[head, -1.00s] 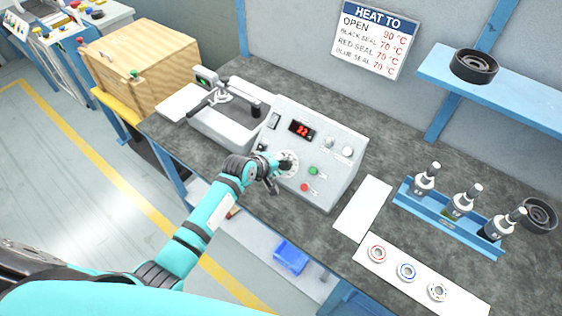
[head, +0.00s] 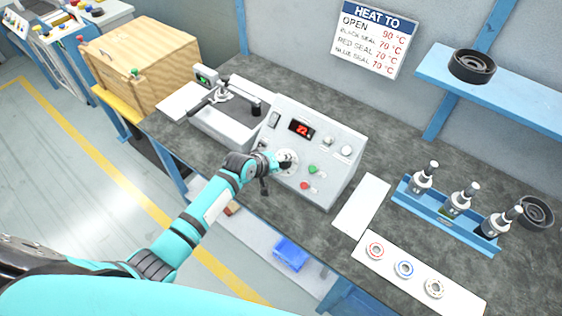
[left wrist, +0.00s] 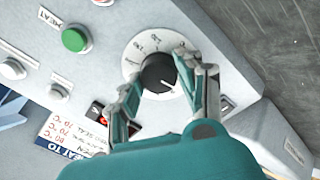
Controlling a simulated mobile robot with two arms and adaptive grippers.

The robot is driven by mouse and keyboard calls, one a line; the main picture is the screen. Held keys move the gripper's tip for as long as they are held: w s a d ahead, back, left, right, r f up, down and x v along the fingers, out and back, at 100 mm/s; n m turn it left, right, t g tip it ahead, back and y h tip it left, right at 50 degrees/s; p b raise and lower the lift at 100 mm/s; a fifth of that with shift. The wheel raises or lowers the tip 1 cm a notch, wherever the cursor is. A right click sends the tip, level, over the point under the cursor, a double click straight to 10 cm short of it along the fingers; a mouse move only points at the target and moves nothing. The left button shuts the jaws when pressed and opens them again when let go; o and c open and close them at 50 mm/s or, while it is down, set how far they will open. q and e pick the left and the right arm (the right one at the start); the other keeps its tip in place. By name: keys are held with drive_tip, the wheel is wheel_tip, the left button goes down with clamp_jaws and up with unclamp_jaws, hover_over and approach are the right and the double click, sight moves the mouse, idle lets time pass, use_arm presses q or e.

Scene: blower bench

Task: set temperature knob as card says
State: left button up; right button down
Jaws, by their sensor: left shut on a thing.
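The temperature knob (left wrist: 158,72) is black with a white pointer line, on a white numbered dial (left wrist: 140,45) in the left wrist view. My left gripper (left wrist: 150,82) is shut on the knob, a finger on each side. In the head view my left gripper (head: 280,162) is at the dial on the grey control box (head: 325,180). The box's red display (head: 301,129) shows digits too small to read surely. The card (head: 373,38) on the wall reads "HEAT TO", open 90 °C, with 70 °C beside the black, red and blue seal lines. My right gripper is not seen.
A green button (head: 313,169) and a red button (head: 304,185) sit close right of the gripper. A heater unit (head: 225,120) stands left of the box. A blue rack (head: 445,215) with bottles and a white strip (head: 420,275) with several rings are at right.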

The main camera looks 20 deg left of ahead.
use_arm(q)
drive_tip(key=shift+f, duration=0.1)
drive_tip(key=o, duration=1.1)
drive_tip(key=shift+o, duration=0.2)
drive_tip(key=v, duration=1.2)
